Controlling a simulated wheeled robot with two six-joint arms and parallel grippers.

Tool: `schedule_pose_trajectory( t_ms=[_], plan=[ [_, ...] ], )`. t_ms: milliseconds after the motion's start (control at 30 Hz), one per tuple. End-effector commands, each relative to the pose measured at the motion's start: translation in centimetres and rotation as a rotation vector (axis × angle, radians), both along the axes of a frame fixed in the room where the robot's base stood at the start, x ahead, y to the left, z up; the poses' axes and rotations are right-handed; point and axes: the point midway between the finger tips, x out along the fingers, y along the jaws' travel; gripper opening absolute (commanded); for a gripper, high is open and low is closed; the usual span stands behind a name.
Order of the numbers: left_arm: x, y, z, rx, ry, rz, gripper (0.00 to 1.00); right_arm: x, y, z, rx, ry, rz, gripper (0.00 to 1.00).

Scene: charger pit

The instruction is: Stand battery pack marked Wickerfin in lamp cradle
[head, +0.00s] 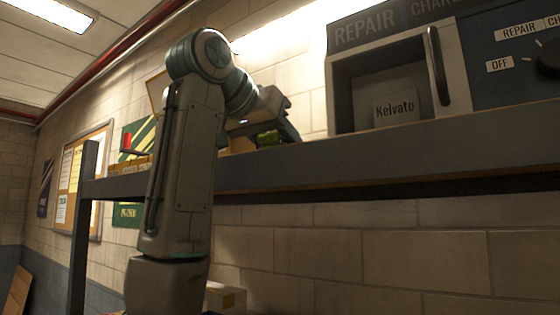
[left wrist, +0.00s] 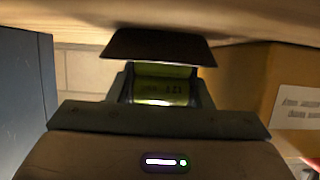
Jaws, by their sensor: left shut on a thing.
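My left gripper (head: 268,128) is above the shelf, left of the repair charger, and is shut on a yellow-green thing (head: 267,138). In the left wrist view my gripper (left wrist: 160,82) has the yellow-green thing (left wrist: 160,90) between its dark fingers. It bears small dark print that I cannot read, so I cannot tell whether it is the Wickerfin pack. A pack marked Kelvato (head: 396,108) sits inside the open repair bay (head: 350,95). I cannot make out the lamp cradle. My right gripper is not in view.
The grey shelf edge (head: 400,150) runs across the head view. A dark blue control panel (head: 510,75) is at the right. In the left wrist view a tan box (left wrist: 285,85) with a white label stands right of the gripper, and a blue-grey surface (left wrist: 25,90) stands left.

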Motion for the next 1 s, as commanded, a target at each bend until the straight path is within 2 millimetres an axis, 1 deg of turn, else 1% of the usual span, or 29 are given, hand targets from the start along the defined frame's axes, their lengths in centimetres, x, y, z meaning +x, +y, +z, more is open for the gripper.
schedule_pose_trajectory(
  t_ms=[33, 67, 133, 233, 333, 367, 400, 467, 567, 733, 867, 933, 1000],
  plan=[
    [0.2, 0.0, -0.3, 0.002, 0.007, 0.001, 0.05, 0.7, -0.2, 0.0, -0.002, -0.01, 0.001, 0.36],
    [0.2, 0.0, -0.2, 0.002, 0.007, 0.001, 0.05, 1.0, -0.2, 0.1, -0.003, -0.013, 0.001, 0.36],
    [0.2, 0.0, -0.2, 0.002, 0.007, 0.001, 0.05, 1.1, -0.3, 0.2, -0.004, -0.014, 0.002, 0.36],
    [0.2, 0.0, -0.2, 0.002, 0.007, 0.001, 0.05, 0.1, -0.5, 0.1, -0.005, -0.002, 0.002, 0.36],
    [0.2, 0.0, -0.6, 0.001, 0.006, 0.001, 0.05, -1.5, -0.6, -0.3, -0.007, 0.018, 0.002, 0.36],
    [0.2, 0.0, -0.6, 0.002, 0.008, 0.001, 0.47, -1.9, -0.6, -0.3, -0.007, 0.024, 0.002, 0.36],
    [0.2, 0.0, -0.5, 0.002, 0.008, 0.001, 0.55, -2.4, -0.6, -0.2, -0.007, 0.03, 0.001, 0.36],
    [0.2, 0.0, -0.5, 0.002, 0.008, 0.001, 0.67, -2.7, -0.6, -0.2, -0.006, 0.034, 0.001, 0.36],
    [0.2, 0.0, -0.5, 0.002, 0.008, 0.001, 0.67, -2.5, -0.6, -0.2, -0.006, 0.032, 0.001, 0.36],
    [0.2, 0.0, 0.1, 0.003, 0.008, 0.001, 0.67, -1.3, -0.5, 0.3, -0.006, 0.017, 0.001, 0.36],
    [-1.2, 1.1, 0.4, 0.002, 0.003, 0.002, 0.67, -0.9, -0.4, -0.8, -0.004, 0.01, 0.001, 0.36],
    [-2.4, 1.9, 0.9, 0.002, 0.002, 0.003, 0.67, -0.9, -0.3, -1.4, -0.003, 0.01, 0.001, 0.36],
    [-3.5, 2.8, 1.2, 0.002, 0.002, 0.004, 0.67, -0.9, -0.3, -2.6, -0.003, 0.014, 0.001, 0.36]
  ],
)
